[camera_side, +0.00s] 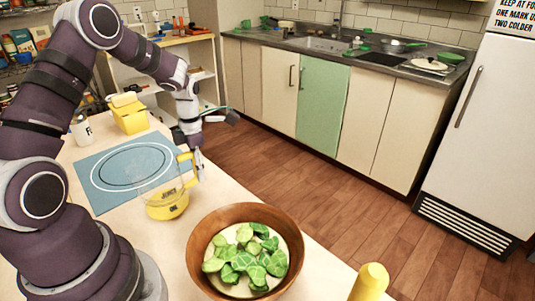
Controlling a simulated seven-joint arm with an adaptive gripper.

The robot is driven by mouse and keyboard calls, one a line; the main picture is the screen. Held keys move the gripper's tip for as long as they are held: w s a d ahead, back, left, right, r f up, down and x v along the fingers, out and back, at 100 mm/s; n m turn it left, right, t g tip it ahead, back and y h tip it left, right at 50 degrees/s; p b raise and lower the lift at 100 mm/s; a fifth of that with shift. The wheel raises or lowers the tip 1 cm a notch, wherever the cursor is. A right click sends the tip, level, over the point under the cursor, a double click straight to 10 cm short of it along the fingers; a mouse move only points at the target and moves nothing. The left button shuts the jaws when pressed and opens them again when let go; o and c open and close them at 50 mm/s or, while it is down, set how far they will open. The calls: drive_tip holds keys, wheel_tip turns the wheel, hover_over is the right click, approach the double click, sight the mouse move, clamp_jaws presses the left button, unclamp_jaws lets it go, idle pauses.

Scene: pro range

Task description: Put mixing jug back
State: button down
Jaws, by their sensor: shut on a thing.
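The mixing jug (166,203) is clear with a yellow handle and a yellow lower part marked with dark lettering. It stands upright, at or just above the near right part of the blue mat (97,194); I cannot tell whether it touches the surface. My gripper (197,168) points down at the jug's right side and is shut on its yellow handle. The fingertips are small and partly merge with the handle in this view.
A wooden bowl (201,238) of green leaves stands close in front of the jug. A yellow box (130,115) and a white canister (82,130) stand behind the mat. A yellow bottle (371,281) is at the front right. The table's right edge runs close by the gripper.

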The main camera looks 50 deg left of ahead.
drive_tip(key=shift+f, duration=0.2)
drive_tip(key=shift+f, duration=0.1)
drive_tip(key=c, duration=1)
unclamp_jaws()
drive_tip(key=shift+c, duration=0.2)
